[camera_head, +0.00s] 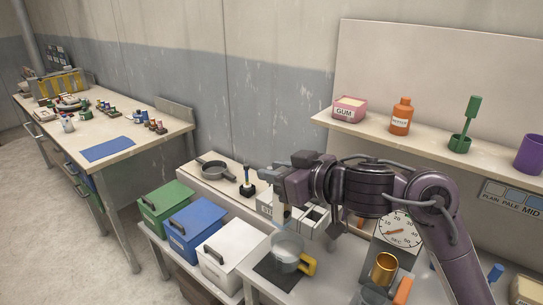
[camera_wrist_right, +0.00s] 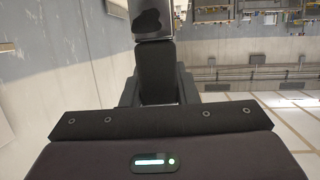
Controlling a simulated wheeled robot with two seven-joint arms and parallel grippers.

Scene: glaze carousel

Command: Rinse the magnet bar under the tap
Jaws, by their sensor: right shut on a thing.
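My right gripper (camera_head: 270,178) reaches in from the right, above the workbench, and is shut. In the right wrist view, its dark jaws (camera_wrist_right: 158,75) are closed on a grey bar with a black blotch, which I take for the magnet bar (camera_wrist_right: 147,22). The bar sticks out beyond the jaws and is cut off by the top edge. I cannot make out a tap in either view. My left gripper is not in view.
A grey pan (camera_head: 214,168) is on the ledge; green, blue and white lidded bins stand below. The shelf (camera_head: 430,140) holds several containers.

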